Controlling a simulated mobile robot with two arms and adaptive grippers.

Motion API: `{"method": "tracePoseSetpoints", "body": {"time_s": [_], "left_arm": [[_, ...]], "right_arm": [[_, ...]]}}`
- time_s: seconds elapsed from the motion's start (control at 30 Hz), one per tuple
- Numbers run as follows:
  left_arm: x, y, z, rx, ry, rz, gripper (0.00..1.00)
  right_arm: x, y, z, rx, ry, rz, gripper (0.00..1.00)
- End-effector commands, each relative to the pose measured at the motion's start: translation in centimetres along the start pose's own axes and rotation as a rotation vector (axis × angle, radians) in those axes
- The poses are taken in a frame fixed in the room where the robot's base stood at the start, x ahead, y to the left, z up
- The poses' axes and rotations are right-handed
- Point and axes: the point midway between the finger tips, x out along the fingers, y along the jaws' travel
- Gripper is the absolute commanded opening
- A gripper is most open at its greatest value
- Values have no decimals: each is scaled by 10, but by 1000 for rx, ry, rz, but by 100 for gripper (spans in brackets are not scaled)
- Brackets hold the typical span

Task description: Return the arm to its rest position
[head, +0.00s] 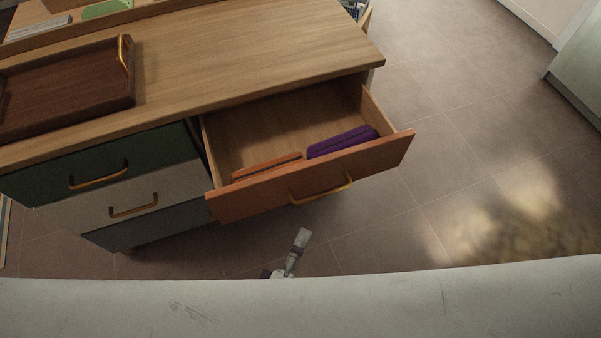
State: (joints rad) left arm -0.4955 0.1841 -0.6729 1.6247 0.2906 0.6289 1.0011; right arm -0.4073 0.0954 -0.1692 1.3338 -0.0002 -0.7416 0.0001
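Part of my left gripper (298,251) shows at the bottom middle of the head view, just past the edge of my own pale body. It is below and in front of the open drawer (245,205), apart from its brass handle (321,194). Only a small grey part of it shows, and the rest is hidden behind my body, so I cannot tell whether it is open or shut. I see nothing held in it. My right gripper is not in view.
The orange-fronted drawer stands pulled out, holding a purple item (342,141) and an orange item (267,167). A dark wooden tray (128,101) sits on the cabinet top (230,52). Closed drawers are at left. Floor at right is clear.

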Motion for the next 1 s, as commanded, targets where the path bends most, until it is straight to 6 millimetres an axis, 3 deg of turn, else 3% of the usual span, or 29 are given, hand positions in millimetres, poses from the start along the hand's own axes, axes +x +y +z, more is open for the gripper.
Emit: {"method": "tracePoseSetpoints", "body": {"time_s": [0.27, 0.37, 0.47, 0.6, 0.7, 0.8, 1.0], "left_arm": [[1, -8, -1, 29, -9, -25, 37], [1, -40, -6, 150, -51, -131, 37], [-8, -98, -18, 362, -146, -327, 37], [-47, -185, -48, 660, -347, -649, 37], [-81, -226, -68, 790, -491, -825, 37], [-113, -253, -84, 869, -620, -959, 37], [-176, -285, -109, 948, -867, -1167, 37]], "right_arm": [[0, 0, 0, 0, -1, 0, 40], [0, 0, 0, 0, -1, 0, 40], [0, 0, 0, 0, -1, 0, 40], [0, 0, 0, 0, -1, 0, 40], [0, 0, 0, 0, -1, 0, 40], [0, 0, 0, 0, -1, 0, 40], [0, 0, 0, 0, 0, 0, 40]]}}
